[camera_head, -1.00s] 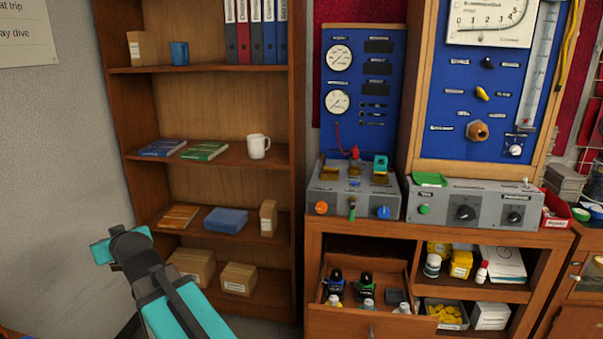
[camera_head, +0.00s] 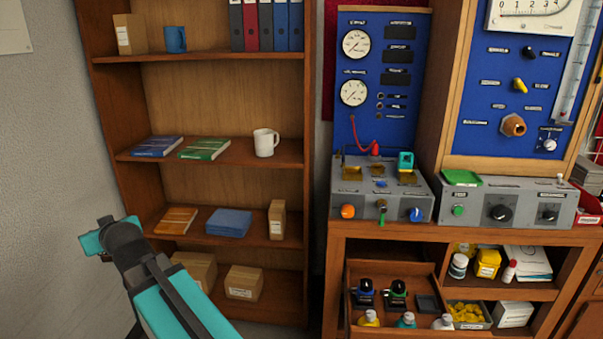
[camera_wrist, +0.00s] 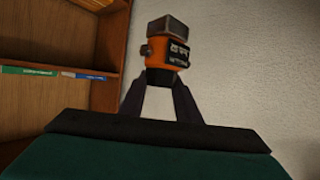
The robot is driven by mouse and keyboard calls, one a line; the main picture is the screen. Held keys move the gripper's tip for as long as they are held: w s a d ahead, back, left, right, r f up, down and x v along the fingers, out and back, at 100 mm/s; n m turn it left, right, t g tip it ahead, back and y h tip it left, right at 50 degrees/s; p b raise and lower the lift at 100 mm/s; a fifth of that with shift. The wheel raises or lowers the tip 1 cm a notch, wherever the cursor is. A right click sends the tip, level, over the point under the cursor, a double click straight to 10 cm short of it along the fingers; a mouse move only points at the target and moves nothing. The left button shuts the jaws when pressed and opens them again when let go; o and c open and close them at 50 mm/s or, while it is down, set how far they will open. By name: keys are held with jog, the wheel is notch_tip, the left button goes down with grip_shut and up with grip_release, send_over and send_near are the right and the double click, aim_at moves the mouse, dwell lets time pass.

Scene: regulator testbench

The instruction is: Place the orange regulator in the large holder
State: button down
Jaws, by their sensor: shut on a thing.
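The orange regulator (camera_wrist: 166,52) has a dark label and a grey block-shaped top, and it shows in the wrist view. My gripper (camera_wrist: 163,80) is shut on its lower part and holds it up in front of a pale wall. In the head view my teal and black arm is at the lower left; the regulator and fingers are not visible there. A grey bench unit (camera_head: 350,190) at the right has several brass-coloured seats on top, the left one (camera_head: 351,173) looking wider. Which one is the large holder, I cannot tell for sure. A teal piece (camera_head: 405,160) stands at the right seat.
A wooden bookshelf (camera_head: 200,150) stands between my arm and the bench. An open drawer (camera_head: 345,300) with several small bottles juts out below the bench unit. A green item (camera_head: 461,177) lies on the second grey unit (camera_head: 530,197).

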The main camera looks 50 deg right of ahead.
jog(key=shift+w+r, duration=0.1)
jog(key=shift+w, duration=0.1)
jog(key=shift+d, duration=0.1)
jog(key=shift+d, duration=0.55)
jog(key=s+d+r+m+h+p, duration=0.15)
jog(key=s+d, duration=0.25)
jog(key=d, duration=0.8)
jog(key=s+d+r+p, duration=0.1)
jog(key=s+d+p, duration=0.3)
jog(key=d, duration=0.8)
jog(key=s+d+r+p, duration=0.15)
jog(key=s+d, duration=0.35)
jog(key=d, duration=0.7)
jog(key=s+d+r+p, duration=0.2)
jog(key=s+d+r, duration=0.2)
jog(key=s+d, duration=0.4)
jog(key=s+d+r+m+h+p, duration=0.1)
jog(key=s+d+r+p, duration=0.2)
jog(key=s+d, duration=0.5)
jog(key=s+d+r+h+p, duration=0.1)
jog(key=s+d+r, duration=0.3)
jog(key=s+d, duration=0.5)
jog(key=s+p, duration=0.1)
jog(key=s, duration=0.6)
jog(key=shift+s+r+m+g+p, duration=0.15)
jog(key=shift+r+m+g+p, duration=0.15)
jog(key=shift+r+m+p, duration=0.05)
